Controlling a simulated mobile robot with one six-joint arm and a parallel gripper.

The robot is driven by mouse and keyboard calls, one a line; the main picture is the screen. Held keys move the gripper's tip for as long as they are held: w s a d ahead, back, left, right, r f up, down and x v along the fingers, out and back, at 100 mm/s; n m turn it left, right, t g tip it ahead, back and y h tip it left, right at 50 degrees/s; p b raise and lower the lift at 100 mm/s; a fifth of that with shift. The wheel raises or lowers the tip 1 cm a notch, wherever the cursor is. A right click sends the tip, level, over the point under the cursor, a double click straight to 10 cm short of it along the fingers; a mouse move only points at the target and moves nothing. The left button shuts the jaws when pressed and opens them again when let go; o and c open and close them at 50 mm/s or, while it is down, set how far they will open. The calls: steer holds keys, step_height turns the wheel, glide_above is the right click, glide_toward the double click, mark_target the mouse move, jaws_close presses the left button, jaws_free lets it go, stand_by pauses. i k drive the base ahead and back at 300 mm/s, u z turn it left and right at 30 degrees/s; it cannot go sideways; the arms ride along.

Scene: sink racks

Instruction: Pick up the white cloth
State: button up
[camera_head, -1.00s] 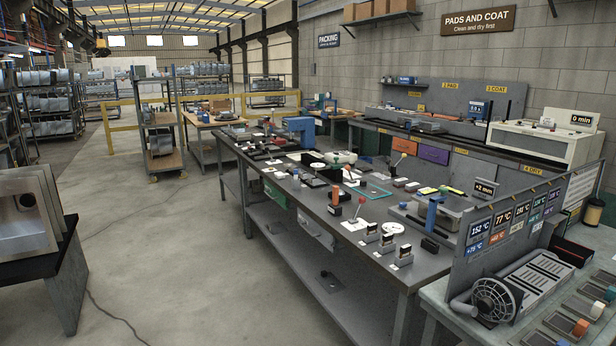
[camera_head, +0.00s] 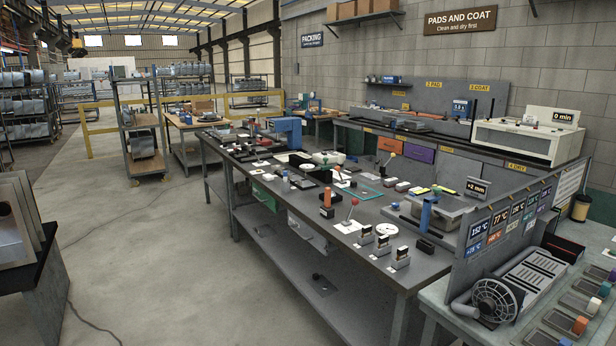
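I cannot make out a white cloth for certain. Several small white patches lie on the long grey workbench (camera_head: 330,262). One is a flat white piece (camera_head: 348,227) under a red-knobbed lever near the front edge. Another is a pale, lumpy shape (camera_head: 327,158) farther back, beside black items. They are too small to tell whether either is cloth. My gripper is not in view.
A side bench with a grey fan unit (camera_head: 497,299) and an upright temperature panel (camera_head: 505,229) stands at the right. Steel sinks (camera_head: 14,225) stand on a dark stand at the left. The concrete floor (camera_head: 165,260) between is clear, apart from a thin cable.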

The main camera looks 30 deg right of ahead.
mark_target(267, 177)
steer(key=z, duration=0.45)
steer(key=i, duration=1.95)
steer(key=u, duration=0.6)
steer(key=i, duration=1.25)
steer(key=u, duration=0.4)
